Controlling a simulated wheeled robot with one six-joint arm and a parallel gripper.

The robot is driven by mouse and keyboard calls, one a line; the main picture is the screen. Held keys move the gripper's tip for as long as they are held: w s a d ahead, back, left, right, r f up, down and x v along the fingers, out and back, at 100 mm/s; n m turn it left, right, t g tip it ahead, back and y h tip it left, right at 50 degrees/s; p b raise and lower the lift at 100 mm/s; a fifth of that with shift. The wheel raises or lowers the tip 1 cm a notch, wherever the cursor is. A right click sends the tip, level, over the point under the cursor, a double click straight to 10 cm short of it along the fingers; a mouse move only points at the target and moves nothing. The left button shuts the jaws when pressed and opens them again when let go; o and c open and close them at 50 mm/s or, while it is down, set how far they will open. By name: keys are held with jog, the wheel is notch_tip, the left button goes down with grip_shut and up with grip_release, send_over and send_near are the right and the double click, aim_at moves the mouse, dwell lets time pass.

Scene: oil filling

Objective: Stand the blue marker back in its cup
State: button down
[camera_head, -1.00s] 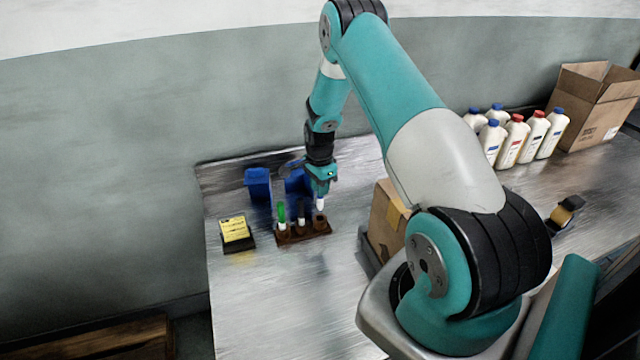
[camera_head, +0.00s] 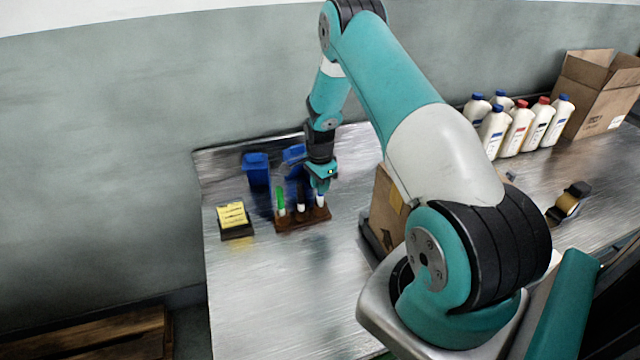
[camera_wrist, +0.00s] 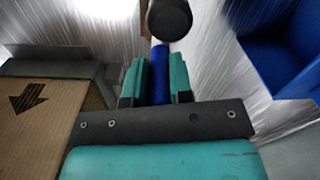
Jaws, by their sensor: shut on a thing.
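My gripper (camera_head: 321,188) points down over the right end of the brown rack (camera_head: 302,221) in the head view. It is shut on the blue marker, whose white lower part (camera_head: 320,200) shows below the fingers. The marker is upright, with its lower end at the rack's right cup; whether it rests on the bottom is hidden. In the wrist view the marker's blue part (camera_wrist: 160,72) stands between the two teal fingers. A green marker (camera_head: 281,200) and a black marker (camera_head: 300,196) stand in the other cups. A dark round top (camera_wrist: 169,18) shows just beyond the blue marker.
Blue bins (camera_head: 257,170) stand behind the rack. A yellow note pad (camera_head: 232,215) lies left of it. A cardboard box (camera_head: 388,206) is close on the right; several white bottles (camera_head: 518,130) stand farther right. The table front is clear.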

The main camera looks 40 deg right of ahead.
jog(key=c, duration=0.9)
grip_release()
notch_tip(320, 180, up, 17)
jog(key=b, duration=0.4)
jog(key=shift+r, duration=0.2)
jog(key=s+a+r+n+y, duration=0.1)
jog(key=s+a+r+n, duration=0.2)
jog(key=a+n, duration=0.35)
jog(key=s+a+r+n+t, duration=0.1)
jog(key=s+a+r+n, duration=0.2)
jog(key=a, duration=0.7)
jog(key=s+a+r+n+y, duration=0.1)
jog(key=s+a+r+n, duration=0.1)
jog(key=a+r+n, duration=0.45)
jog(key=s+a+n, duration=0.3)
jog(key=s+a, duration=0.1)
jog(key=s, duration=0.2)
jog(key=s+a+n+y, duration=0.1)
jog(key=s+a+n, duration=0.3)
jog(key=s+a, duration=0.1)
jog(key=s+a+f+n+g+y, duration=0.1)
jog(key=s+a+n, duration=0.3)
jog(key=s, duration=0.3)
jog(key=shift+s+a+b, duration=0.3)
